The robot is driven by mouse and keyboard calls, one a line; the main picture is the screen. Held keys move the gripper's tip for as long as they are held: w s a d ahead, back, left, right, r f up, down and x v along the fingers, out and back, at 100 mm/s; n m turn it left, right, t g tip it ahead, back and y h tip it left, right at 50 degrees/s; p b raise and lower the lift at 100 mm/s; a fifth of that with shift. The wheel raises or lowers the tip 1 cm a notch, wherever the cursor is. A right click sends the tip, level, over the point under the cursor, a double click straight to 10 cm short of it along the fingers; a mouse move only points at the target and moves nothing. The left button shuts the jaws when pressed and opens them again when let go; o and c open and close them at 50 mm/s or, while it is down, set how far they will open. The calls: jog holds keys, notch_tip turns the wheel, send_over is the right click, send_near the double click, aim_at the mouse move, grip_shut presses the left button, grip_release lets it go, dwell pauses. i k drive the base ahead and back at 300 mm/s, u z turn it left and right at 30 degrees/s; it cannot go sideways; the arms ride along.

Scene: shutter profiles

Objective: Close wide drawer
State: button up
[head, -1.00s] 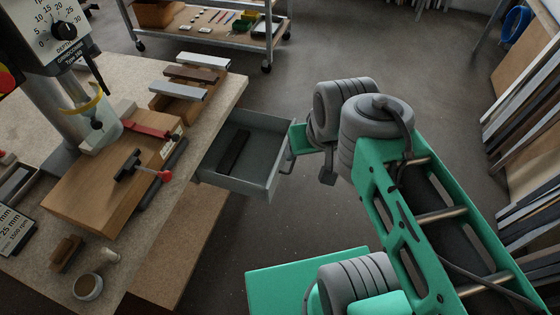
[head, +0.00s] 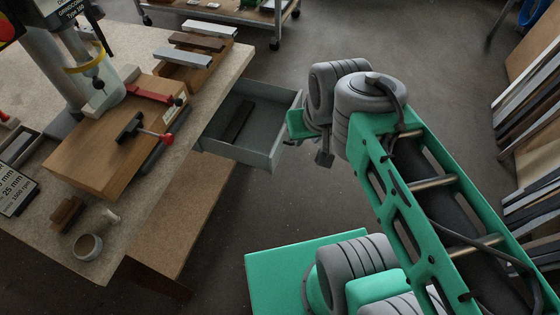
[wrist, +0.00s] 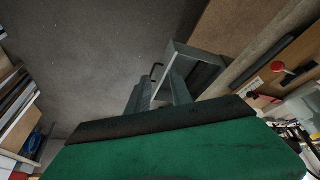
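The wide drawer (head: 212,145) is grey and stands pulled out from under the workbench, with a dark bar (head: 238,121) lying inside. It also shows in the wrist view (wrist: 197,66). A dark handle (wrist: 156,72) sticks out from its front. My gripper (wrist: 159,92) is at the drawer's front, by the handle; its two grey fingers are apart. The drawer's front edge shows between the fingers in the wrist view; I cannot tell whether they touch it.
The workbench (head: 150,225) carries a drill press, a wooden board (head: 85,165) with a red-knobbed clamp, and profiles on a wooden block. A wheeled shelf cart (head: 215,12) stands at the back. Profiles lean in racks at right. The floor beyond the drawer is clear.

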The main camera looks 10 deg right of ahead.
aim_at(260, 144)
jog(key=u, duration=0.4)
jog(key=k, duration=0.5)
jog(key=u, duration=0.95)
jog(key=i, duration=0.95)
jog(key=z, duration=0.65)
